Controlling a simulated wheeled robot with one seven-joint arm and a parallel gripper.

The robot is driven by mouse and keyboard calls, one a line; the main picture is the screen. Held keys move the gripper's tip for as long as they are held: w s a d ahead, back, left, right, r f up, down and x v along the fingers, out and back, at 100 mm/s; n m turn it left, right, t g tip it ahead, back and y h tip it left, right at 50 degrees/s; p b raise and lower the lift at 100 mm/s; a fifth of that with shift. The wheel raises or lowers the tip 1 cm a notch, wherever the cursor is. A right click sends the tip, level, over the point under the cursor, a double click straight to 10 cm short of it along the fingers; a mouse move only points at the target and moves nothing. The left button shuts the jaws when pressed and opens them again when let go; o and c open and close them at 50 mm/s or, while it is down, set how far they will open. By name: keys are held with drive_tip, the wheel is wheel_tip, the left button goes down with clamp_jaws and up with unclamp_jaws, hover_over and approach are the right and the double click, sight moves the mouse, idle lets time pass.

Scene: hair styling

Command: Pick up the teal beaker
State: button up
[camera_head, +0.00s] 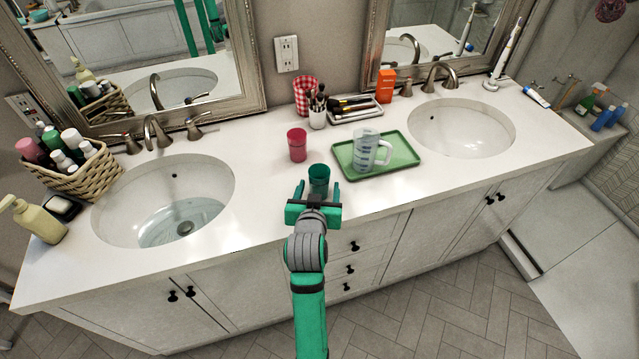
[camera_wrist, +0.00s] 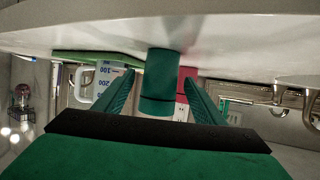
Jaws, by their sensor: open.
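The teal beaker (camera_head: 319,178) stands upright on the white counter, near its front edge, left of the green tray. My gripper (camera_head: 318,193) is open at the beaker, with one finger on each side of it. In the wrist view the teal beaker (camera_wrist: 161,80) appears between the two open fingers (camera_wrist: 160,97), with visible gaps on both sides. The wrist picture is upside down, with the counter at the top. The lower front of the beaker is hidden by my gripper in the head view.
A red cup (camera_head: 297,145) stands behind the beaker. A clear measuring jug (camera_head: 367,151) stands on the green tray (camera_head: 400,158) to the right. The left sink (camera_head: 165,200) holds water. A brush cup (camera_head: 317,117) and brush tray (camera_head: 355,109) are farther back.

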sight(318, 188)
drive_tip(key=shift+x, duration=1.5)
drive_tip(key=c, duration=1.2)
drive_tip(key=shift+c, duration=0.2)
drive_tip(key=shift+r, duration=0.2)
